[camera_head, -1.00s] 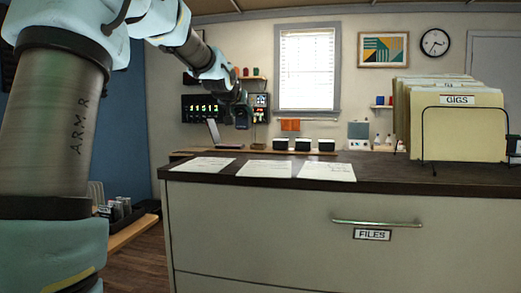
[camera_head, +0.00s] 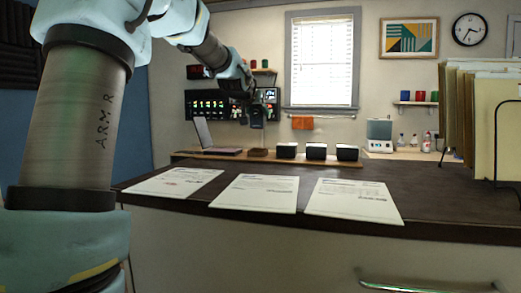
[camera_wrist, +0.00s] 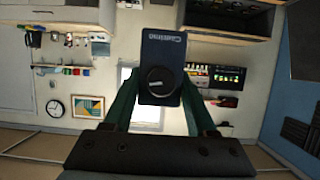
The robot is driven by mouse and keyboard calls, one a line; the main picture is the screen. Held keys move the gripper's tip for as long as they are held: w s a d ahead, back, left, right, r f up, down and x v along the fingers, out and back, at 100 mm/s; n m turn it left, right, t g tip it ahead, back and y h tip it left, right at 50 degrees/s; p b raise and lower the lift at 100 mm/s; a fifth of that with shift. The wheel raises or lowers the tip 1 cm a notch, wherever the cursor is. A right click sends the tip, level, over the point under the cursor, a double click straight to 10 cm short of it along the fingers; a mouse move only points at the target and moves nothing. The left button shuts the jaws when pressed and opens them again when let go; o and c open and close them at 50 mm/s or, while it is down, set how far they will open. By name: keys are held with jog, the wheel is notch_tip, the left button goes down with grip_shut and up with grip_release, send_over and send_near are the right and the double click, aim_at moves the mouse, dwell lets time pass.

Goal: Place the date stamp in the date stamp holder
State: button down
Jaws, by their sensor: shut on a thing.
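My gripper (camera_wrist: 156,112) is shut on a dark box-shaped thing with a round dial and pale lettering on its face, apparently the date stamp (camera_wrist: 163,55). In the head view my gripper (camera_head: 256,116) is far off at the end of the raised arm, in front of the back wall and above the counter, with the dark stamp small at its tip. I cannot clearly make out the date stamp holder; a small brown block (camera_head: 258,153) on the back shelf is too small to identify.
Three papers (camera_head: 255,192) lie along the near edge of the dark countertop (camera_head: 440,210). A folder rack (camera_head: 500,125) stands at the right. Behind are a laptop (camera_head: 215,145), three dark boxes (camera_head: 316,151) and a grey device (camera_head: 379,135). The middle of the countertop is clear.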

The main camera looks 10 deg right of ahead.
notch_tip(320, 180, down, 9)
jog(key=shift+r, duration=0.1)
dwell(0.3)
jog(key=shift+c, duration=1)
grip_release()
jog(key=shift+b, duration=0.3)
